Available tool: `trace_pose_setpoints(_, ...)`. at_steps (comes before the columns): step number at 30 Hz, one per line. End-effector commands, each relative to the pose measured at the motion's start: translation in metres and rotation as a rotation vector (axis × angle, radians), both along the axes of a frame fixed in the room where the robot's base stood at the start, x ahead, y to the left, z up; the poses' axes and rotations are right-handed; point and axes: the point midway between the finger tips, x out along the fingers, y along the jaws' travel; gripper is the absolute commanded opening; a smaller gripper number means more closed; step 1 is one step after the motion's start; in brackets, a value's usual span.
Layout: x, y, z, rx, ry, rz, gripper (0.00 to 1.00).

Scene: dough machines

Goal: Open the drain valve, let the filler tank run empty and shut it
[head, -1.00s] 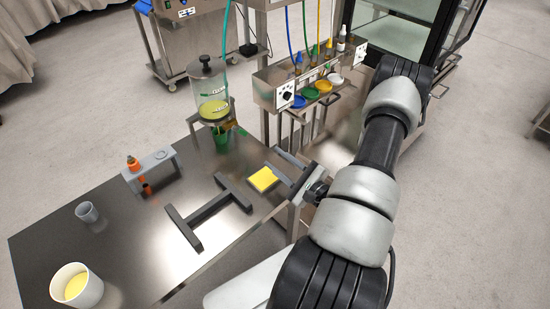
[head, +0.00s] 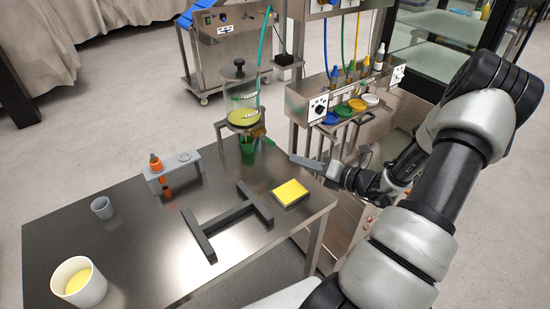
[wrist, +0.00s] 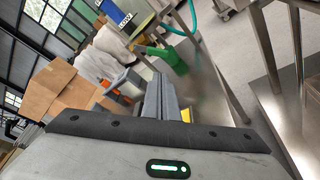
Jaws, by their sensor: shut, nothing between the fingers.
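The filler tank (head: 241,98) is a clear cylinder with a dark lid and yellow liquid in its lower part, on a metal stand at the table's back edge.
A yellow pad (head: 291,192) and a dark H-shaped frame (head: 228,221) lie on the metal table. A grey holder (head: 173,172), a grey cup (head: 102,207) and a white tub of yellow stuff (head: 78,283) stand further left. A metal machine (head: 335,101) stands behind my gripper.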

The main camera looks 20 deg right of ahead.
Motion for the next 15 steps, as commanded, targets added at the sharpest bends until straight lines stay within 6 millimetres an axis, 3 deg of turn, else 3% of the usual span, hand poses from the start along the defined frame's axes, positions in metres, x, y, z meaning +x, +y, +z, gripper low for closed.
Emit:
trace_pose_setpoints(7, 0.014, 0.006, -0.004, 0.048, 0.037, -0.005, 0.0)
trace_pose_setpoints(15, 0.057, 0.027, -0.015, 0.046, 0.035, -0.004, 0.0)
